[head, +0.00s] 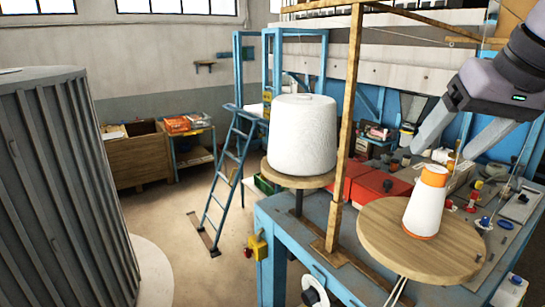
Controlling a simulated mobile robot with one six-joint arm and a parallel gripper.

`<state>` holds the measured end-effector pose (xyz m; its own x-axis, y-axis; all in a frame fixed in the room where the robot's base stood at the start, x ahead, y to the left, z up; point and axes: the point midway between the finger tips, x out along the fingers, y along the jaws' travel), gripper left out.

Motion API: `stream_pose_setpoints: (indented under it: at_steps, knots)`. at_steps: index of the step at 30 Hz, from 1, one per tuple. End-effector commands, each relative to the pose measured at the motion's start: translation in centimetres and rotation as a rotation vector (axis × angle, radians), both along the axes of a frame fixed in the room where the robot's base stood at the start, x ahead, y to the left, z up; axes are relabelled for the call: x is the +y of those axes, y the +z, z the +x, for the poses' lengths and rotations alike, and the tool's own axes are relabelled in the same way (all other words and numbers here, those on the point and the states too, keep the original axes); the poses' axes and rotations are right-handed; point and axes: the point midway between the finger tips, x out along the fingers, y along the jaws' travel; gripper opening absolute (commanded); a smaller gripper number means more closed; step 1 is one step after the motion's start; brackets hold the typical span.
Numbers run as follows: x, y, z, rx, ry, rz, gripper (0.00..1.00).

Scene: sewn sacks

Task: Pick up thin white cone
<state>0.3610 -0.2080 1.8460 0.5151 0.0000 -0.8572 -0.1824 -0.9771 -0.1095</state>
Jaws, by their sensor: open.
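A thin white cone (424,207) with an orange top and an orange lower rim stands upright on a round wooden disc (376,240) at the right of the head view. A much wider white cone (302,138) stands on a smaller wooden disc (283,176) to its left and farther back. My gripper (443,152) comes in from the upper right with its two fingers spread apart. In the picture the fingertips are just above the thin cone's orange top. The gripper is empty. I cannot tell its exact distance from the cone.
A wooden post (347,125) rises between the two cones. The discs are at a blue workbench (290,228) with red boxes (381,188) and small loose parts behind and to the right. A blue ladder (228,180) and a grey ribbed container (60,190) stand left, with open floor between.

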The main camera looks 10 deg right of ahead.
Motion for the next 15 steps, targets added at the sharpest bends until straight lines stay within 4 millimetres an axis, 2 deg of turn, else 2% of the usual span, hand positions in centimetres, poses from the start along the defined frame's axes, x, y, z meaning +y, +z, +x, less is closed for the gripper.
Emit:
stream_pose_setpoints:
  at_steps: [1, 3, 5, 12, 15]
  knots:
    - [-1.7, 3.1, -0.6, -0.008, -0.012, -0.049, 0.77]
    - [-3.1, 4.6, -1.2, -0.014, -0.016, -0.098, 0.77]
    - [-3.7, 4.4, -1.2, -0.013, -0.014, -0.117, 0.77]
    - [-4.3, -1.9, 2.3, -0.012, -0.011, -0.117, 0.77]
    - [-4.6, -3.9, 3.7, -0.013, -0.011, -0.117, 0.77]
